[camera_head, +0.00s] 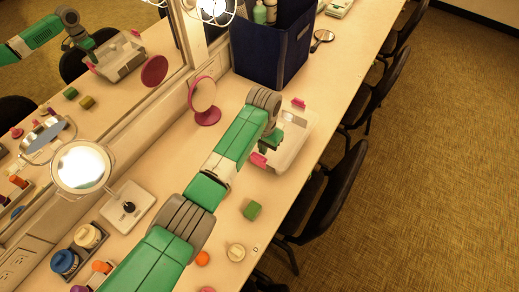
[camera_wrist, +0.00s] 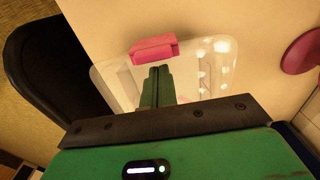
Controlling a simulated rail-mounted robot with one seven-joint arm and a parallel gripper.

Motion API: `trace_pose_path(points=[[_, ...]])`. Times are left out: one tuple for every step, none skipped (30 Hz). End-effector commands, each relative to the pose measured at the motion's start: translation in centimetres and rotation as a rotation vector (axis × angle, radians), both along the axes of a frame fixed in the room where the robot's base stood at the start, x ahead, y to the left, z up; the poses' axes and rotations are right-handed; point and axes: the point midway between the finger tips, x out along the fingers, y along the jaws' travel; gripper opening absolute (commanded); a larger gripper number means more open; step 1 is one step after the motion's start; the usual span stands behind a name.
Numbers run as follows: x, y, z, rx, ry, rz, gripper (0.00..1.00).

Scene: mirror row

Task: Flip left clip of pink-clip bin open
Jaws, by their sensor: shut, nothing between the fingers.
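The pink-clip bin (camera_head: 297,140) is a low, clear whitish box on the counter. One pink clip (camera_head: 259,159) is on its lower-left end in the head view, and another pink clip (camera_head: 299,103) is on its far end. My gripper (camera_head: 269,145) is over the bin, partly hidden by my wrist. In the wrist view my gripper (camera_wrist: 157,72) has its green fingers together and empty. Their tips are just beside the lower-left pink clip (camera_wrist: 154,49); I cannot tell whether they touch. The bin (camera_wrist: 215,70) is partly covered by my gripper. The clip's exact angle is unclear.
A pink round mirror (camera_head: 204,100) stands left of the bin, and a dark blue caddy (camera_head: 262,45) stands behind. A green block (camera_head: 252,209) lies in front. Black chairs (camera_head: 335,195) line the counter's right edge. The wall mirror (camera_head: 100,80) repeats the arm and bin.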

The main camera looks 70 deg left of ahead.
Motion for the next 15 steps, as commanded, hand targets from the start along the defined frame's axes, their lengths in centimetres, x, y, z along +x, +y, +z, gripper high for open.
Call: trace_pose_path(points=[[-0.69, -0.56, -0.96, -0.016, 0.018, 0.003, 0.00], [-0.75, -0.61, -0.97, -0.016, 0.018, 0.003, 0.00], [-0.83, -0.66, -1.00, -0.016, 0.018, 0.003, 0.00], [-0.89, -0.70, -1.01, -0.016, 0.018, 0.003, 0.00], [-0.95, -0.76, -1.02, -0.016, 0.018, 0.003, 0.00], [-1.03, -0.82, -1.05, -0.018, 0.018, 0.003, 0.00], [-1.09, -0.88, -1.07, -0.018, 0.018, 0.003, 0.00], [-1.15, -0.94, -1.09, -0.018, 0.018, 0.003, 0.00], [-1.24, -1.01, -1.12, -0.018, 0.018, 0.002, 0.00], [-1.30, -1.06, -1.14, -0.018, 0.018, 0.002, 0.00], [-1.36, -1.11, -1.15, -0.018, 0.018, 0.002, 0.00], [-1.44, -1.16, -1.15, -0.018, 0.018, 0.002, 0.00], [-1.49, -1.21, -1.16, -0.018, 0.018, 0.002, 0.00], [-1.55, -1.26, -1.17, -0.018, 0.018, 0.002, 0.00], [-1.66, -1.32, -1.20, -0.018, 0.019, 0.002, 0.00]])
